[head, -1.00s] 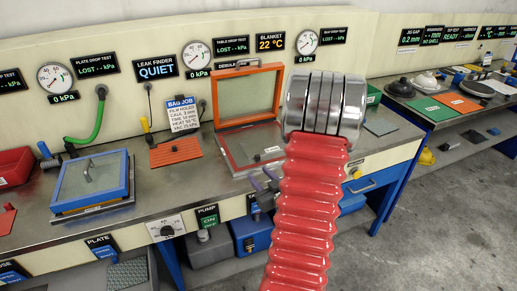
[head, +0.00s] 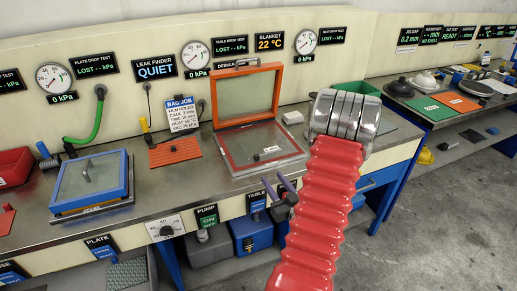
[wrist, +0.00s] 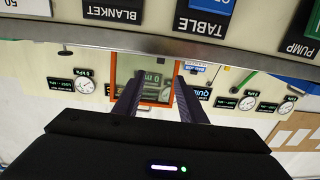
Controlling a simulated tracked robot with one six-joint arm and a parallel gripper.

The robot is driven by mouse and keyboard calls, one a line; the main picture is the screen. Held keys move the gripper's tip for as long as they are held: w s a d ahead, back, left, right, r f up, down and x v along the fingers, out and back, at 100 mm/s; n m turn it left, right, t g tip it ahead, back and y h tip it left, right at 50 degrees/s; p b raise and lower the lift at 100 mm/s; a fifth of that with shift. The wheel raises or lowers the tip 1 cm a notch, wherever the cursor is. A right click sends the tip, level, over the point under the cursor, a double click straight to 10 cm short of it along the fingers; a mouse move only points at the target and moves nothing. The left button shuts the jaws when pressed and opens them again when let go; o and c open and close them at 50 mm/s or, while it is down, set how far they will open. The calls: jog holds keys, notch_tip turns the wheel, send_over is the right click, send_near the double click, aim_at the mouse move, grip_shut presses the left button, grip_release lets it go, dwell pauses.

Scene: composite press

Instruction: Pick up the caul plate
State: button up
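I cannot tell for certain which piece is the caul plate. My gripper (head: 282,189) is in front of the bench's front edge, low and left of that plate. Its two purple fingers stand apart with nothing between them; they also show in the wrist view (wrist: 158,100). The wrist view looks at the bench front upside down, and no loose plate shows clearly there.
On the bench stand an orange-framed open debulk box (head: 262,150), a blue-framed lidded box (head: 92,183), an orange ribbed mat (head: 174,150) and a green bin (head: 358,88). The bench's front edge (wrist: 200,48) is close to my gripper. Floor is clear at right.

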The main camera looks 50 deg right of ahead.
send_near(257, 158)
jog(key=x, duration=0.3)
jog(key=shift+s+d+r, duration=0.15)
jog(key=shift+x, duration=2.65)
jog(key=shift+c, duration=0.7)
grip_shut()
